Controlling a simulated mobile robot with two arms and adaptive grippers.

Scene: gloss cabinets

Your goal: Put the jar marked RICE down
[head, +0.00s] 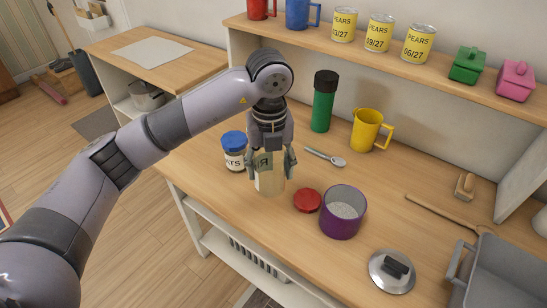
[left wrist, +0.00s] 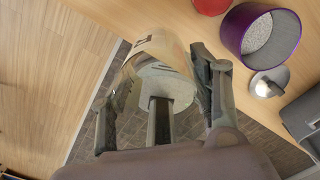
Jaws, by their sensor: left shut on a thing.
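The jar (head: 270,184) is pale and see-through, with a label partly covered by the fingers; only a letter like R shows. My left gripper (head: 271,161) is shut on it from above, near the counter's front edge. A red lid (head: 307,200) lies on the counter just right of the jar. My right gripper is not in view.
A blue-lidded jar (head: 235,150) stands close on the left. A purple pot (head: 343,222) with white grains stands right of the red lid. A spoon (head: 326,157), green bottle (head: 323,105) and yellow jug (head: 366,130) are behind. A pot lid (head: 391,272) lies front right.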

